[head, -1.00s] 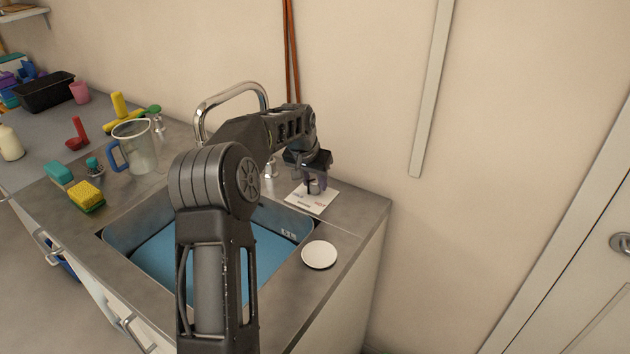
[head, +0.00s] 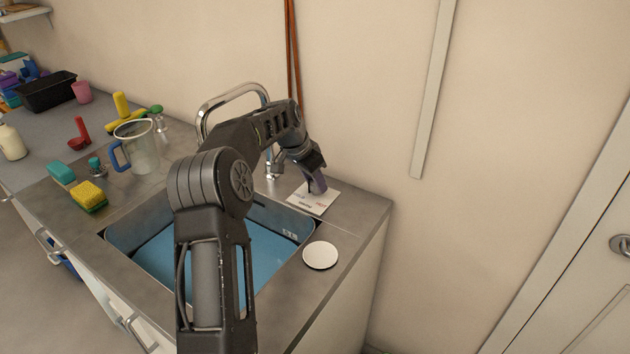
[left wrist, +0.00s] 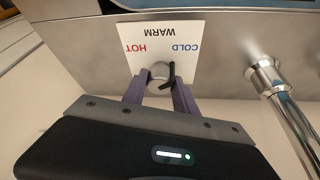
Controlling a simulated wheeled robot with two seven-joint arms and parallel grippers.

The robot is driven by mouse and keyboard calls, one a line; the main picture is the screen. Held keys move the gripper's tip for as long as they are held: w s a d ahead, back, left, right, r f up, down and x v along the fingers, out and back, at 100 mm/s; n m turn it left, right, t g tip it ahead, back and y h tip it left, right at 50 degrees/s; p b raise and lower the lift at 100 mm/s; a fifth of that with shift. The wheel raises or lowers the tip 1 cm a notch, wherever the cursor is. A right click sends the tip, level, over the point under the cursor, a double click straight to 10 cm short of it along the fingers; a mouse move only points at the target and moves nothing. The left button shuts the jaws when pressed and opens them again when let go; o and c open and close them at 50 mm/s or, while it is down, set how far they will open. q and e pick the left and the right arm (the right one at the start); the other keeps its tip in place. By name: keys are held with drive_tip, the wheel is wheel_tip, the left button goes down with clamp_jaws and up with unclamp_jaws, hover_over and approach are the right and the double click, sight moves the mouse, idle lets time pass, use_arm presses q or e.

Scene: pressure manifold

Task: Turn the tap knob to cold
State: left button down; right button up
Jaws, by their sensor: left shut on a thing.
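The tap knob (left wrist: 159,73) is a small round grey knob with a dark pointer, on the label plate (left wrist: 158,32) marked WARM, HOT and COLD. The lettering is upside down in the left wrist view. The dark pointer lies on the knob's right side, its upper end leaning toward the COLD side. My left gripper (left wrist: 158,86) is shut on the knob, a purple finger on each side. In the head view my left gripper (head: 318,184) is tilted over the label plate (head: 322,203) and hides the knob. My right gripper does not show.
The chrome faucet (head: 232,90) rises behind my left arm, beside the sink (head: 122,236). A white round disc (head: 320,256) lies on the counter's front right. A jug (head: 140,150), sponges (head: 88,196) and utensils stand to the left. The wall is close behind.

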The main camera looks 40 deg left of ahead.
use_arm(q)
drive_tip(key=c, duration=1)
unclamp_jaws()
drive_tip(key=b+v, duration=0.1)
drive_tip(key=v, duration=0.6)
drive_tip(key=shift+r, duration=0.4)
drive_tip(key=shift+s, duration=0.1)
